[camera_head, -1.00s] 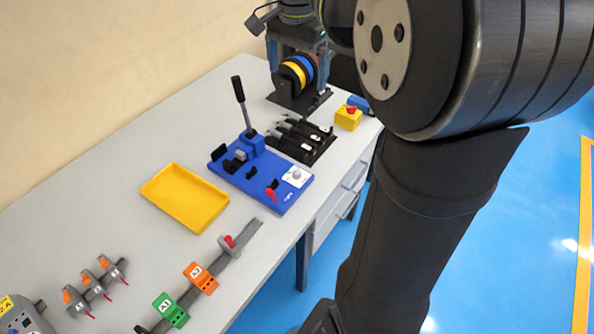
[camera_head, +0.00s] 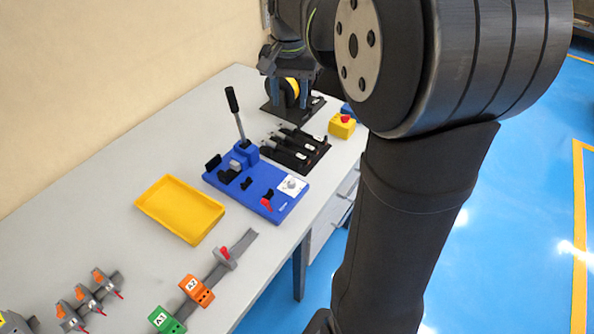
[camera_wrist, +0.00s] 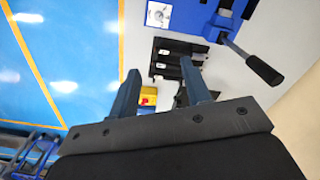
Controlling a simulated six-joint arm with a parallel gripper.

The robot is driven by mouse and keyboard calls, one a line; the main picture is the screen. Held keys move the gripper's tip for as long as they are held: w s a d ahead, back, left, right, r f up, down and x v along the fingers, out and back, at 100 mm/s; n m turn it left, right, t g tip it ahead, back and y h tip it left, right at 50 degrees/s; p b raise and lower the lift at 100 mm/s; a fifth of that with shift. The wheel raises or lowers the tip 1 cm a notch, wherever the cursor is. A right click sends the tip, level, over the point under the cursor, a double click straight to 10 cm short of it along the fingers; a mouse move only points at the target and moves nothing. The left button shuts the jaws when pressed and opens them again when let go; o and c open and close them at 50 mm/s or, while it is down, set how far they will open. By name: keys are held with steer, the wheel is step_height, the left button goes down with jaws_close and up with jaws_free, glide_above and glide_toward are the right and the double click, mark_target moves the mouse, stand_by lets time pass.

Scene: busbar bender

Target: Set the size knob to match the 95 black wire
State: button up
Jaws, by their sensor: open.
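The size knob (camera_head: 291,184) is a small round grey-white dial on a white plate at the right end of the blue bender (camera_head: 240,186). It also shows at the top of the wrist view (camera_wrist: 158,14), where its setting is too small to read. Several black wire pieces (camera_head: 293,149) lie in a black holder behind the bender, with small white labels I cannot read; the holder also shows in the wrist view (camera_wrist: 163,62). My gripper (camera_wrist: 160,70) is open and empty. In the head view my gripper (camera_head: 288,92) hangs before the spool rack, apart from the knob.
A lever (camera_head: 236,115) stands up from the bender. A yellow box with a red button (camera_head: 341,126) sits by the holder. A yellow tray (camera_head: 180,209), orange and green terminal blocks (camera_head: 196,291) and grey clamps (camera_head: 90,299) lie nearer. Bare table (camera_head: 70,215) lies left.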

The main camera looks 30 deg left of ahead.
mark_target(292, 181)
steer(key=f+n, duration=0.3)
steer(key=f, duration=0.6)
steer(key=f+n, duration=0.3)
steer(key=f, duration=0.6)
steer(key=f+n, duration=0.4)
steer(key=f, duration=0.5)
steer(key=shift+s+d+f, duration=0.2)
steer(key=shift+f, duration=0.1)
jaws_close()
steer(key=shift+m, duration=0.3)
steer(key=m, duration=0.5)
steer(key=shift+m, duration=0.3)
steer(key=m, duration=0.5)
steer(key=shift+m, duration=0.4)
